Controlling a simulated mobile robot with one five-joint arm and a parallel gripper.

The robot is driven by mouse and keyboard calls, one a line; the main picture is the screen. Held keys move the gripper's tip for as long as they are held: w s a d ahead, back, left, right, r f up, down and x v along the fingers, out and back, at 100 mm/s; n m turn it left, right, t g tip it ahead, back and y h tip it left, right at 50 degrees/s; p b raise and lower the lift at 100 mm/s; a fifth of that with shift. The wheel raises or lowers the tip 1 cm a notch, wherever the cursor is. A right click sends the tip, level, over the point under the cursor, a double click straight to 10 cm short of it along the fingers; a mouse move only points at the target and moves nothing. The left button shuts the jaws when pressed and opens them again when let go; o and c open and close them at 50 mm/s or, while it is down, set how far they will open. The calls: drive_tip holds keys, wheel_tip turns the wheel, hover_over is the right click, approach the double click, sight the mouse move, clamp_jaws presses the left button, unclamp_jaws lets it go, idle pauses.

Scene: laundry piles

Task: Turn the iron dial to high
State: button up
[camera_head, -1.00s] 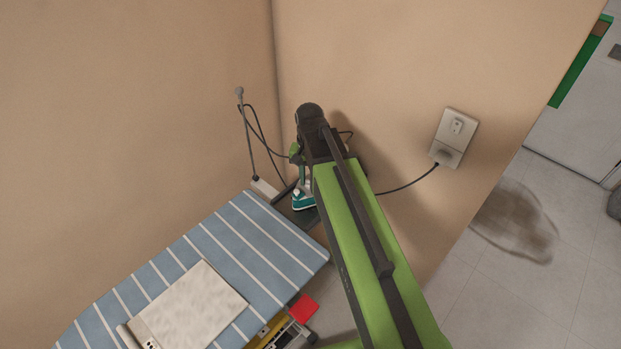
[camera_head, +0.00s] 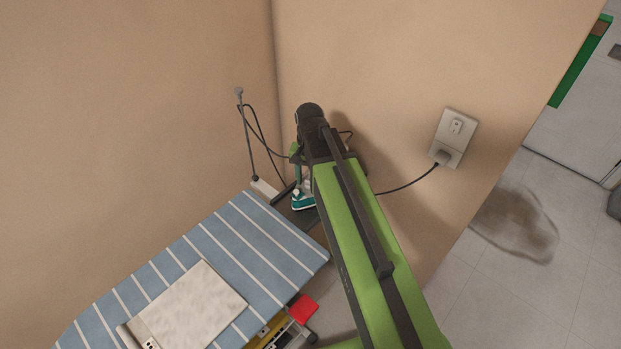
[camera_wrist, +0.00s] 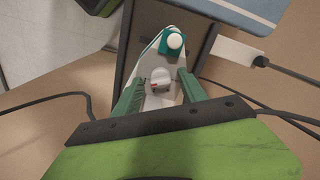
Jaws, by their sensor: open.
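The teal and white iron (camera_head: 303,200) sits at the far end of the ironing board, on a dark rest, partly hidden behind my arm in the head view. In the wrist view the iron (camera_wrist: 174,44) lies between and beyond my fingers. Its pale round dial (camera_wrist: 160,78), with a small red mark, sits between the two green fingertips. My gripper (camera_wrist: 157,85) is open, with one finger on each side of the dial. I cannot tell whether either finger touches it. The dial's setting is too small to read.
The blue striped ironing board (camera_head: 215,250) holds a folded cream cloth (camera_head: 190,305). A cord holder (camera_head: 248,135) stands beside the iron, with a dark cord running to the wall outlet (camera_head: 453,137). Beige walls close in behind the iron.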

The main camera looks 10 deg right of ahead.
sight(309, 181)
wheel_tip(309, 181, up, 18)
drive_tip(key=p, duration=1.7)
drive_tip(key=shift+f, duration=0.25)
drive_tip(key=shift+f, duration=0.1)
